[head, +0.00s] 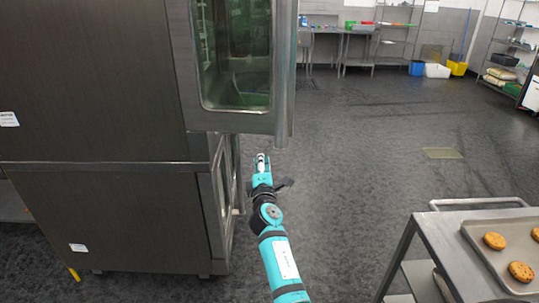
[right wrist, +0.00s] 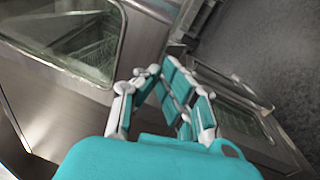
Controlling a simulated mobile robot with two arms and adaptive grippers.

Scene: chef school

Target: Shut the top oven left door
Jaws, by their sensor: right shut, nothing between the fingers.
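The top oven door (head: 284,70) stands open, swung out from the oven's front, with its glass window facing me in the head view. A glass-windowed steel door panel fills the upper left of the right wrist view (right wrist: 122,65). My right gripper (head: 262,158) is shut and empty, just below the door's bottom edge in the head view. In the right wrist view its fingertips (right wrist: 160,72) point toward the steel panels. I cannot tell whether they touch. My left gripper is out of view.
The lower oven (head: 120,220) stands under the top oven (head: 90,80), beside my right arm. A steel trolley (head: 455,250) with a tray of cookies (head: 490,265) is at the lower right. The dark floor (head: 370,150) between is clear. Shelves and bins stand far back.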

